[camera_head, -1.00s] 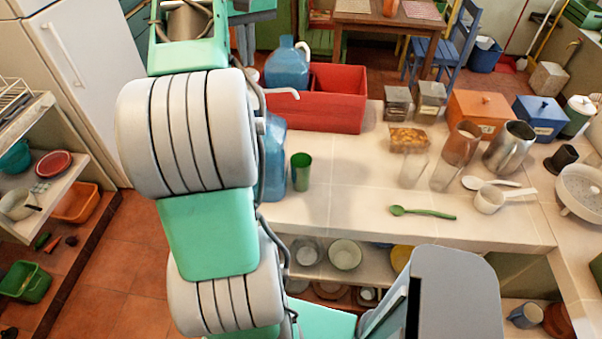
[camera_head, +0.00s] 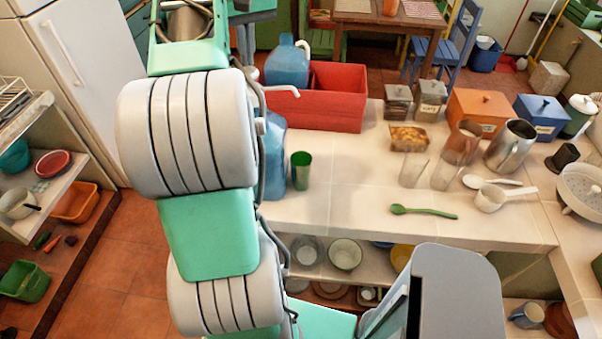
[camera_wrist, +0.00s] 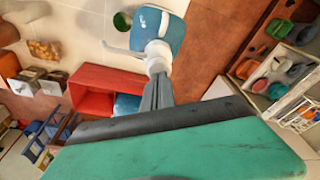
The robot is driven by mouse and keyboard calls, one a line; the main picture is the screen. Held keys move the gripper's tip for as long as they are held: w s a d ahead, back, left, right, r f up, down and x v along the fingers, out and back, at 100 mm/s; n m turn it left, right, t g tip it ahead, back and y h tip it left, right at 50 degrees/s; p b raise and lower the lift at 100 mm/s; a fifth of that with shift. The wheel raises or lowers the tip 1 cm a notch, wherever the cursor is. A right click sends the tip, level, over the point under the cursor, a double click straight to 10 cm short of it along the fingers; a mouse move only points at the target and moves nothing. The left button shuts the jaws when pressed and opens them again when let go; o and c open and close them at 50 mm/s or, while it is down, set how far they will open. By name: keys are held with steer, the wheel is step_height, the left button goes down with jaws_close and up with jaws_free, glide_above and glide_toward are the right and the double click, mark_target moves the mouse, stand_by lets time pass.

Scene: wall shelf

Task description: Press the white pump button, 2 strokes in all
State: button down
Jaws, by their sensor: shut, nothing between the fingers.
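The blue pump bottle (camera_head: 274,165) stands on the counter, partly hidden behind my arm in the head view. Its white spout (camera_head: 284,92) sticks out to the right of my arm. In the wrist view the bottle (camera_wrist: 168,28) shows at the top, with the white pump button (camera_wrist: 157,66) in front of it. My gripper (camera_wrist: 158,80) is shut and empty, its fingertips at the white pump button. I cannot tell whether they touch it or how far it is pushed down. In the head view my arm hides the button and the fingers.
A green cup (camera_head: 301,170) stands just right of the bottle. A red divided box (camera_head: 335,112) stands behind it, beside a blue jug (camera_head: 287,65). A green spoon (camera_head: 424,212), glasses and canisters lie further right.

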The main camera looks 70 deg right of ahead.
mark_target(248, 70)
steer(key=shift+f+b, duration=1.45)
steer(key=shift+f, duration=0.1)
steer(key=shift+r, duration=0.1)
steer(key=shift+r+p, duration=1.65)
steer(key=shift+r, duration=0.15)
steer(key=shift+f, duration=0.25)
